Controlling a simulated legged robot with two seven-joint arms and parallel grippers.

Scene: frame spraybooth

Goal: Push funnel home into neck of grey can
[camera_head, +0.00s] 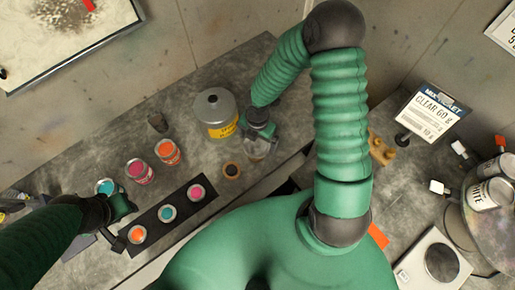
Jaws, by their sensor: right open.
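The grey can (222,118) stands upright on the bench, with a yellow label on its front. Its round grey top has a small dark spot near the middle. I cannot tell whether that top is the can's own shoulder or a funnel seated on it, and no separate funnel shows clearly. My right gripper (258,144) is open just right of the can, pointing down and apart from it. A pale, clear-looking shape shows at its fingers, too unclear to name. My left gripper (122,207) is at the lower left beside a teal paint pot (106,187); its fingers are unclear.
A black strip (152,226) holds several pots in front. A scale (435,262) is far right.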

